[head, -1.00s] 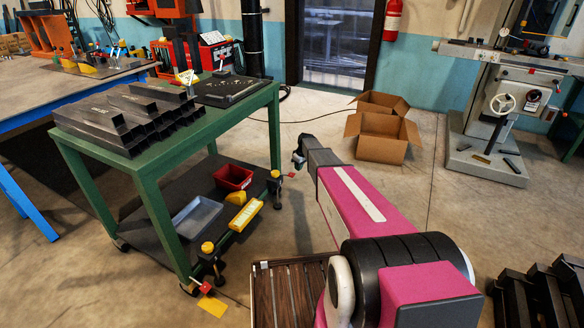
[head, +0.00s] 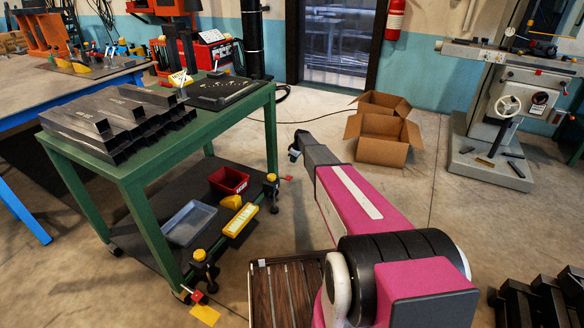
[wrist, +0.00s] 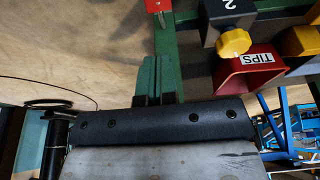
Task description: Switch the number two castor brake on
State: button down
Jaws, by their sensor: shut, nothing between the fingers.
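The number two castor brake is at the far right corner of the green cart (head: 148,215). Its dark block with a white "2" and a yellow knob (wrist: 234,42) shows at the top of the wrist view. In the head view this castor (head: 271,187) has a small red pedal (head: 287,178) sticking out to the right. The red pedal (wrist: 157,5) is cut off by the top edge of the wrist view; I cannot tell its setting. My gripper (wrist: 156,62) is shut and empty, below the pedal in that view and apart from it. It also shows in the head view (head: 294,153), above the pedal.
Another castor with a yellow knob (head: 200,256) and red pedal (head: 197,296) is at the cart's near corner. A red bin (head: 229,180), blue-grey tray (head: 189,222) and yellow bin (head: 241,220) sit on the lower shelf. Cardboard boxes (head: 380,150) stand behind my arm.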

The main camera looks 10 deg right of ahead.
aim_at(289, 178)
jog(key=x, duration=1.1)
jog(key=shift+s+d+f, duration=0.2)
jog(key=shift+d+f, duration=0.1)
jog(key=shift+f, duration=0.7)
jog(key=shift+s+f, duration=0.1)
jog(key=shift+f, duration=0.05)
